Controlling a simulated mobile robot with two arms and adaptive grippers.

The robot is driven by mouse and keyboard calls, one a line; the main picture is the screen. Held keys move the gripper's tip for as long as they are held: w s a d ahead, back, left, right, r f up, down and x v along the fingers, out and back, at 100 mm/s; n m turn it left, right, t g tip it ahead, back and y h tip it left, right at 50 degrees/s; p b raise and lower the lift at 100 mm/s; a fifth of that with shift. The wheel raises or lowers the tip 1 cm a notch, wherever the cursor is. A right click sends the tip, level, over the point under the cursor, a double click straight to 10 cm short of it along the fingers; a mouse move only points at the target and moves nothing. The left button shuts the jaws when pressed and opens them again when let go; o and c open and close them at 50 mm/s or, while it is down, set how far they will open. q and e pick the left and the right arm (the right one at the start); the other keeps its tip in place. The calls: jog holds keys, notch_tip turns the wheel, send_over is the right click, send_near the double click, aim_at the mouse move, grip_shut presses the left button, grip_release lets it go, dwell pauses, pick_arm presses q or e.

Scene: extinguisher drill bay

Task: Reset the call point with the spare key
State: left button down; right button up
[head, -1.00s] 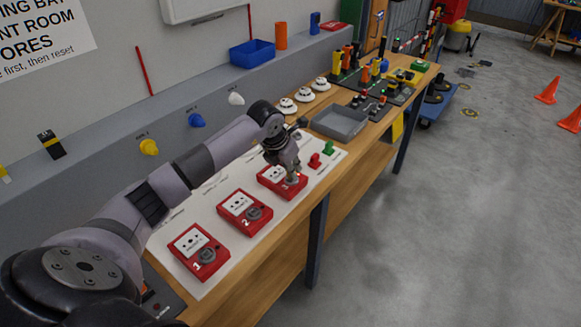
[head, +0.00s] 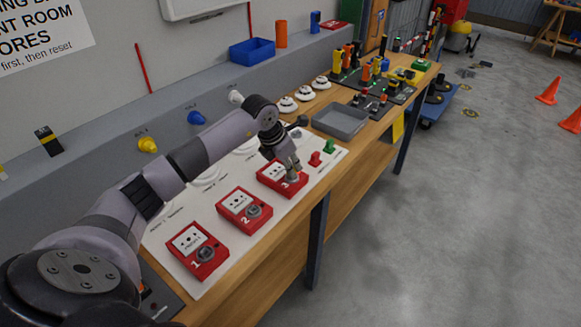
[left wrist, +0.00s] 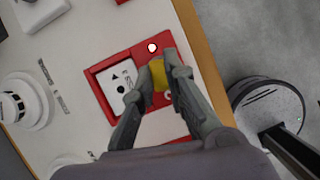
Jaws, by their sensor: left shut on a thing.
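Call point 3 (head: 270,176) is a red box with a white panel on the white board (head: 205,218). It fills the middle of the left wrist view (left wrist: 97,73), with a small bright white spot on its red face. My left gripper (head: 292,172) is over its right part, pointing down. In the left wrist view the gripper (left wrist: 160,76) is shut on a small yellow piece (left wrist: 158,74), likely the key's head. The fingers hide the keyhole, so I cannot tell how far it is in. My right gripper is not in view.
Call point 2 (head: 238,203) and call point 1 (head: 190,241) lie to the left, each with a grey round part. A red piece (head: 315,159) and a green piece (head: 328,147) stand just right. A grey tray (head: 341,121) lies behind them.

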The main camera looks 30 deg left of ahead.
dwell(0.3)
pick_arm(q)
jog(key=shift+m+h+b, duration=0.5)
jog(key=shift+m+b, duration=0.2)
jog(key=shift+m, duration=0.4)
jog(key=shift+a, duration=0.1)
jog(key=shift+m+g+h+b, duration=0.4)
jog(key=shift+m+b, duration=0.25)
jog(key=shift+m, duration=0.55)
jog(key=shift+w, duration=0.1)
